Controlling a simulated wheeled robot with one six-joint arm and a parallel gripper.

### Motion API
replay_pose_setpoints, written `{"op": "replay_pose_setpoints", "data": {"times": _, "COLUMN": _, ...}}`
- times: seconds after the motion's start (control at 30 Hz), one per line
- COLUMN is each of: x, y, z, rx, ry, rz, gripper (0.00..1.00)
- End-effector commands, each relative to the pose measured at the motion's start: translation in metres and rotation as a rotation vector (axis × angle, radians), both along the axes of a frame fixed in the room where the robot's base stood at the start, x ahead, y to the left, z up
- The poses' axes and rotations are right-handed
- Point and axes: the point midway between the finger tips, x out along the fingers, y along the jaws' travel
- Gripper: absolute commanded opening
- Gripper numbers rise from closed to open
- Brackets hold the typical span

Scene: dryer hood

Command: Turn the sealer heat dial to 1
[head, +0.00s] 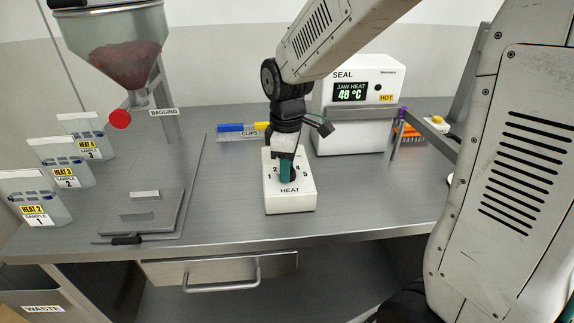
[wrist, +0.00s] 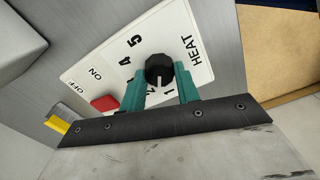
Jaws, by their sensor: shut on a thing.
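The heat dial is a black knob (wrist: 158,68) on a white box marked HEAT (head: 290,203). The numbers 4, 5 and 1 show around it in the wrist view; a partly covered number, seemingly 2, lies beside 1. The knob's white line points down in the wrist view, toward the area of 1 and that covered number; I cannot tell exactly which. My gripper (wrist: 160,77) has its teal fingers shut on the knob, one on each side. In the head view my gripper (head: 287,168) comes down from above and hides most of the knob.
A red switch (wrist: 104,103) with ON and OFF is beside the dial. The sealer (head: 358,105) behind reads 48 °C and HOT. Clips (head: 243,131) lie back left. A bagging scale (head: 140,215) and several sample bags (head: 42,200) are at left.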

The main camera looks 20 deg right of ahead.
Motion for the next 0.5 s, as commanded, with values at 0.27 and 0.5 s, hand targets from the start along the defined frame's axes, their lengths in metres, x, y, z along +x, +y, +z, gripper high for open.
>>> {"op": "replay_pose_setpoints", "data": {"times": 0.27, "x": 0.0009, "y": 0.0004, "z": 0.0012, "rx": 0.0, "ry": -0.005, "rz": 0.213, "gripper": 0.09}}
{"op": "replay_pose_setpoints", "data": {"times": 0.5, "x": 0.0006, "y": 0.0005, "z": 0.0012, "rx": 0.001, "ry": -0.005, "rz": 0.331, "gripper": 0.09}}
